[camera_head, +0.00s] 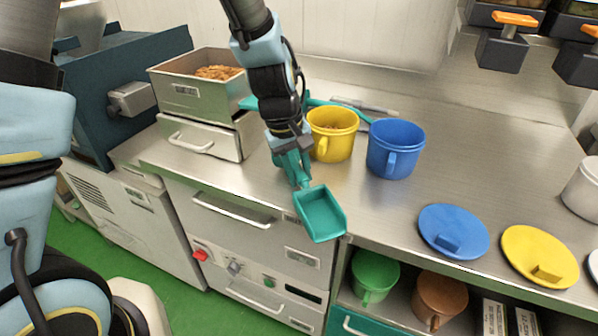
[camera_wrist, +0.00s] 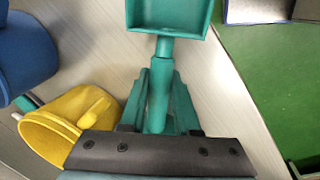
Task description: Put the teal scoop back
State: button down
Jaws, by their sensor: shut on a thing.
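The teal scoop (camera_head: 322,215) hangs at the front edge of the steel counter, its square pan facing up. My gripper (camera_head: 298,172) is shut on the scoop's handle. The wrist view also shows the scoop (camera_wrist: 168,14), with its handle running between the two teal fingers of my gripper (camera_wrist: 160,95). The pan is clear of the fingers and looks empty. My arm hides part of the counter behind it.
A yellow mug-like tub (camera_head: 333,146) with contents and a blue one (camera_head: 393,160) stand close right of my gripper. A steel bin (camera_head: 188,100) of nuts sits left. Blue (camera_head: 452,225) and yellow (camera_head: 530,245) lids lie right. Green (camera_head: 375,270) and brown (camera_head: 440,290) tubs are shelved below.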

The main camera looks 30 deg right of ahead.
jog(key=shift+f, duration=0.15)
jog(key=c, duration=0.6)
grip_release()
jog(key=shift+c, duration=0.2)
jog(key=shift+r, duration=0.2)
jog(key=v, duration=1.2)
jog(key=shift+b, duration=0.45)
jog(key=w+a+f+n+t, duration=0.1)
jog(key=w+a, duration=0.3)
jog(key=a, duration=0.3)
jog(key=w+a+f, duration=0.1)
jog(key=w+a, duration=0.4)
jog(key=a, duration=0.2)
jog(key=a+f+t+y, duration=0.1)
jog(key=a+f+y, duration=0.1)
jog(key=a, duration=1.7)
jog(key=shift+a+f, duration=0.2)
jog(key=shift+f, duration=0.05)
